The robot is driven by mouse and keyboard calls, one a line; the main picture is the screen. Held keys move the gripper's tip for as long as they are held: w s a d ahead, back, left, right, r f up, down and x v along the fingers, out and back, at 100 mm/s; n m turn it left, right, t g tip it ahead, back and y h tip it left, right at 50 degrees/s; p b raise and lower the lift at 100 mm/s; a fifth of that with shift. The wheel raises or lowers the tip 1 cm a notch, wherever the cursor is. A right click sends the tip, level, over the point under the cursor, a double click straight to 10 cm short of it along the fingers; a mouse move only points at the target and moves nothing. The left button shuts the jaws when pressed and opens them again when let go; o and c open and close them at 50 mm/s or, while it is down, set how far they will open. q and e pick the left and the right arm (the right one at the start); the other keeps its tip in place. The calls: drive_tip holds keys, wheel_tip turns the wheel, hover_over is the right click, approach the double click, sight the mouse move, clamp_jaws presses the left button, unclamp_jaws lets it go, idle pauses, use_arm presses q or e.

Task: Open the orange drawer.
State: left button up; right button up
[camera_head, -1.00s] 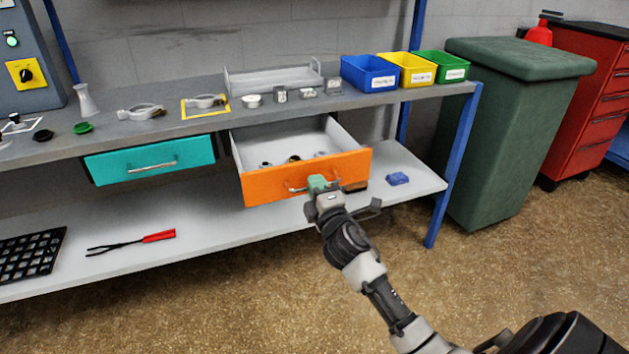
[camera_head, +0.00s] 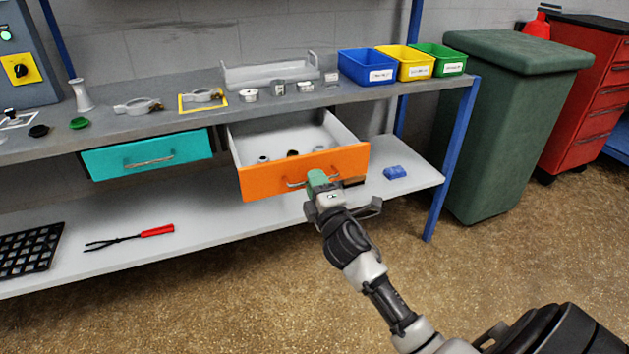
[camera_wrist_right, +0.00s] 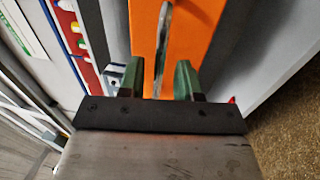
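The orange drawer (camera_head: 262,184) is pulled out from under the workbench, with its interior in view. Its metal handle (camera_head: 296,184) is on the front face. My right gripper (camera_head: 316,178) is at the right part of the handle, its green fingers against the orange front in the head view. In the right wrist view, the two fingers of my right gripper (camera_wrist_right: 159,80) stand apart on either side of the handle (camera_wrist_right: 163,45), with gaps beside it, and the orange drawer front (camera_wrist_right: 190,30) lies beyond. My left gripper is not in view.
Several small parts lie inside the drawer. A closed teal drawer (camera_head: 150,156) is to its left. The lower shelf (camera_head: 215,222) holds red-handled tongs (camera_head: 130,238) and a blue block (camera_head: 394,172). A green bin (camera_head: 500,130) stands right of the workbench. The floor in front is clear.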

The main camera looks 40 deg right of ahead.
drive_tip(key=v, duration=0.9)
drive_tip(key=shift+s, duration=0.35)
drive_tip(key=shift+a, duration=0.1)
